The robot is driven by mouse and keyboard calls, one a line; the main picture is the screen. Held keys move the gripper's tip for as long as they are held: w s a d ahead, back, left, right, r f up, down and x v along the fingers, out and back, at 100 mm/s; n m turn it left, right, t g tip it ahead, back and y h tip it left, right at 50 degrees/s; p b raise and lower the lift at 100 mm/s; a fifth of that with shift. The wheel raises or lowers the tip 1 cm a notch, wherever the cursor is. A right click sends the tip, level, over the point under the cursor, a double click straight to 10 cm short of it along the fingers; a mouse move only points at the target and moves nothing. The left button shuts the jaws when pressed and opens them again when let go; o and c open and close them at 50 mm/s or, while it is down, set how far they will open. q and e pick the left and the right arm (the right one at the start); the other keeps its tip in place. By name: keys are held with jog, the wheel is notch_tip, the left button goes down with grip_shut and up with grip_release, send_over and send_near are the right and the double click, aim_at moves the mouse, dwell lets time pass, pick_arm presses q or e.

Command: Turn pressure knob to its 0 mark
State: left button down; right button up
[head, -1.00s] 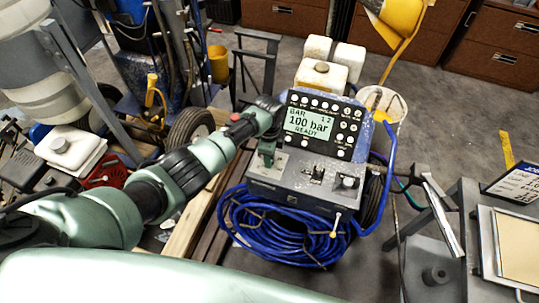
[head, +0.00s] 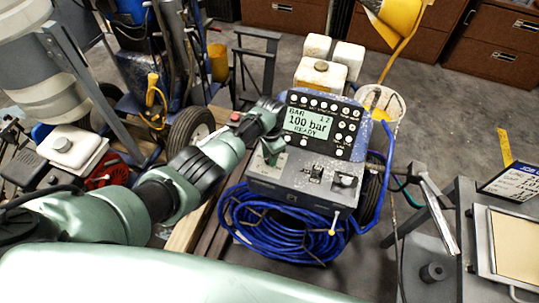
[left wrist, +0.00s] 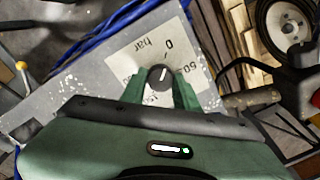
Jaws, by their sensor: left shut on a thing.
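The pressure knob (left wrist: 160,78) is a dark round knob with a white pointer line, on a pale label plate (left wrist: 130,60) marked "0", "60" and "bar". In the left wrist view the pointer is aimed roughly toward the "0" mark (left wrist: 169,44); I cannot tell whether it lines up exactly. My left gripper (left wrist: 160,88) is shut on the knob, one green finger on each side. In the head view the left gripper (head: 271,150) reaches down to the left part of the machine's panel and hides the knob. The display (head: 308,122) reads "100 bar READY". My right gripper is not in view.
A switch (head: 315,173) and another knob (head: 345,181) sit right of the gripper on the panel. A coiled blue hose (head: 285,228) hangs below. A cart wheel (head: 190,130) stands left and a grey table (head: 468,210) right.

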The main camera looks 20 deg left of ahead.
pick_arm(q)
jog(key=shift+n, duration=0.4)
jog(key=c, duration=1.1)
grip_release()
jog(key=shift+o, duration=0.2)
jog(key=shift+d+r+p, duration=0.1)
jog(key=shift+r+p, duration=0.25)
jog(key=shift+r, duration=3.55)
jog(key=shift+s, duration=0.1)
